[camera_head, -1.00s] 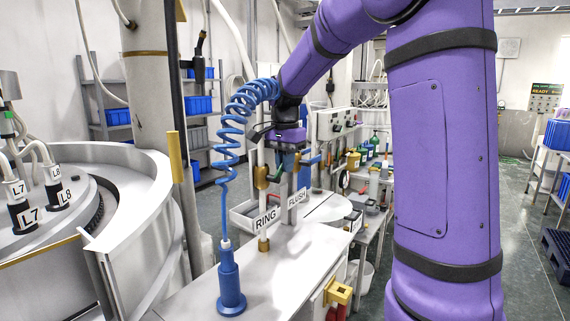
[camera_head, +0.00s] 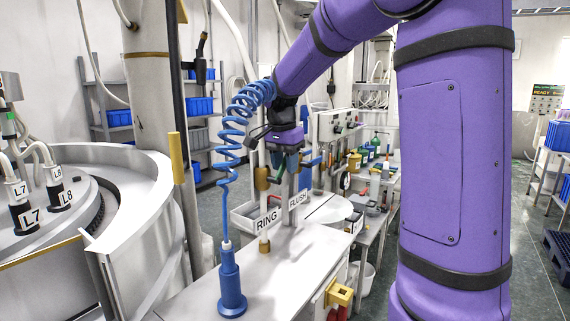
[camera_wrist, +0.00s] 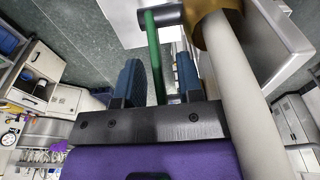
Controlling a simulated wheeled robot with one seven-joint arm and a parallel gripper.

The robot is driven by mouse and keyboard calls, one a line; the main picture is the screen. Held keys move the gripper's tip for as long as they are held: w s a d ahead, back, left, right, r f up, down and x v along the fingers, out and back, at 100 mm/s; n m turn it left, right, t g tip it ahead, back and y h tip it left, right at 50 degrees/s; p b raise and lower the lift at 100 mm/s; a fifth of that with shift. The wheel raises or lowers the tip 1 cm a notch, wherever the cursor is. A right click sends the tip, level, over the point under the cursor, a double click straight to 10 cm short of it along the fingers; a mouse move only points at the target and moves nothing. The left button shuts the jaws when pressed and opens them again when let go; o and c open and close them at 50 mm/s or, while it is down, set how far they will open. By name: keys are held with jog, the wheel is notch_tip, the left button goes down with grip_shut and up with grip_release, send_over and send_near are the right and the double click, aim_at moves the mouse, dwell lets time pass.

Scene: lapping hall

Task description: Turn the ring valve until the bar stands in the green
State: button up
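My gripper (camera_head: 287,158) hangs pointing down by the labelled pipes at the far end of the white bench. In the wrist view its two blue fingers (camera_wrist: 158,82) stand apart. A green lever (camera_wrist: 154,50) runs between them, with a visible gap to the right finger. The lever joins a dark fitting (camera_wrist: 168,15) beside a brass collar (camera_wrist: 213,22) on a white pipe (camera_wrist: 252,105). The RING sign (camera_head: 267,222) stands below a brass fitting (camera_head: 262,178), left of the FLUSH sign (camera_head: 298,201). I cannot tell any bar's reading.
A blue cylinder (camera_head: 231,288) with a coiled blue hose (camera_head: 233,125) stands on the white bench (camera_head: 275,285) in front. The round lapping machine (camera_head: 135,165) is at left. A side table with small bottles (camera_head: 366,155) stands behind. The floor at right is partly open.

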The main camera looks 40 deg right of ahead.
aim_at(282, 163)
jog(key=shift+r, duration=0.1)
notch_tip(282, 163, up, 10)
jog(key=a, duration=0.1)
jog(key=shift+s+a+r, duration=0.15)
jog(key=shift+s+r, duration=0.05)
jog(key=shift+r, duration=0.05)
dwell(0.6)
jog(key=s+a+f+n+t, duration=0.1)
jog(key=s+a+f+n, duration=0.2)
jog(key=s, duration=0.5)
jog(key=s+a+f+n+t+y, duration=0.1)
jog(key=s+a+f+n+t, duration=0.1)
jog(key=s+n, duration=0.4)
jog(key=s+a+f+n+t, duration=0.1)
jog(key=s+a+f+n, duration=0.4)
jog(key=s, duration=0.6)
jog(key=shift+s+a+t+y, duration=0.3)
jog(key=shift+s+a, duration=0.1)
jog(key=shift+a, duration=0.15)
dwell(3.5)
